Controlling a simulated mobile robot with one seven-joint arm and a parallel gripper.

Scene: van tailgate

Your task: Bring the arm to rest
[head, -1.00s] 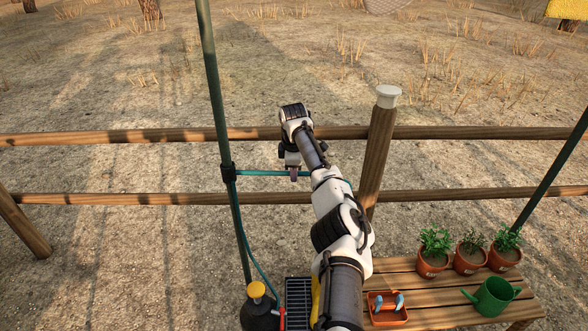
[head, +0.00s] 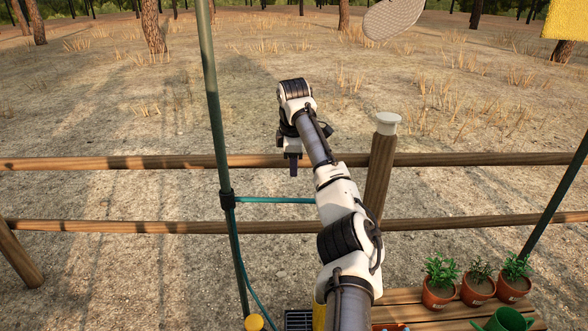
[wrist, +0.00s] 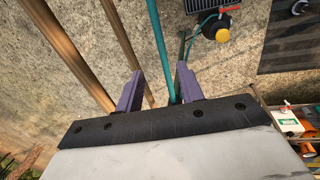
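My arm reaches forward in the head view, over the wooden table and up to the fence. My gripper (head: 293,165) hangs pointing down at the end of the arm, in front of the upper fence rail in the picture. In the wrist view my gripper (wrist: 157,88) shows its two purple fingers spread apart, with nothing held between them. A teal hose or bar (wrist: 160,45) appears in the gap between the fingers, but it looks farther off, below them.
A wooden fence post (head: 378,175) with a pale cap stands right of the arm. A green pole (head: 214,120) stands on the left. Potted plants (head: 438,293) and a green watering can (head: 507,320) are on the table (head: 405,312). Open dirt ground lies beyond the fence.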

